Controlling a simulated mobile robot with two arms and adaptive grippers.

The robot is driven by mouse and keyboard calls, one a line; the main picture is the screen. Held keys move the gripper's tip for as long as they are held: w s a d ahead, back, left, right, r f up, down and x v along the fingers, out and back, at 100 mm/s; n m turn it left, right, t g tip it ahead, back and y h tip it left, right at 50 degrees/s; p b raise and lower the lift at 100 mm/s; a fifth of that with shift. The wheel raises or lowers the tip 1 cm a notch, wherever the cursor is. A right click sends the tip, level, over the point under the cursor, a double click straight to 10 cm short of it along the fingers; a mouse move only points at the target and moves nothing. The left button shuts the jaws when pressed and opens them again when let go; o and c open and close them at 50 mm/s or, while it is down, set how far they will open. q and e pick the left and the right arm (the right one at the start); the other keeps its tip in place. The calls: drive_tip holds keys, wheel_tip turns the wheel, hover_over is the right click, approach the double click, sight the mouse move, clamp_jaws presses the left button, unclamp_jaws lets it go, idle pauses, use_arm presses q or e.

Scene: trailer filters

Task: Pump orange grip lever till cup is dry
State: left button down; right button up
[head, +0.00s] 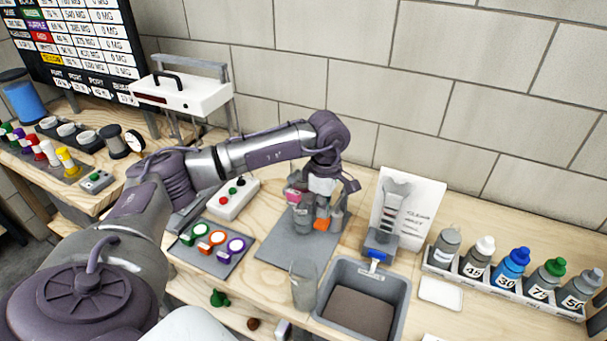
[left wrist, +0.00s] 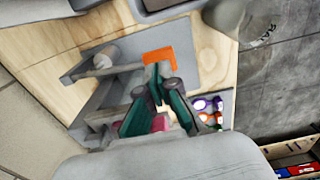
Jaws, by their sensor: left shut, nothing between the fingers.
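The orange grip (head: 320,224) belongs to a grey pump device on a grey base plate (head: 285,250) on the bench. In the left wrist view the orange grip (left wrist: 158,56) lies just beyond my fingertips. My left gripper (head: 322,205) is over the device, shut and empty. Its dark green fingers (left wrist: 155,82) point at the orange grip; I cannot tell whether they touch it. A clear greyish cup (head: 303,285) stands upright beside the plate, left of a grey tub. Its contents cannot be made out. My right gripper is not in view.
The grey tub (head: 361,305) has a brown bottom. A blue-marked stand (head: 380,245) and a white board (head: 408,205) are behind it. Several capped bottles (head: 511,266) stand in a rack at right. A mat with coloured rings (head: 211,243) and a button box (head: 232,198) are at left.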

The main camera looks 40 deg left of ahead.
sight(322, 222)
use_arm(q)
drive_tip(key=shift+f+b, duration=2.85)
drive_tip(key=shift+f, duration=0.75)
drive_tip(key=shift+r+p, duration=2.1)
drive_tip(key=shift+r, duration=1.55)
drive_tip(key=shift+r+p, duration=1.5)
drive_tip(key=shift+r, duration=1.05)
drive_tip(key=shift+f, duration=0.1)
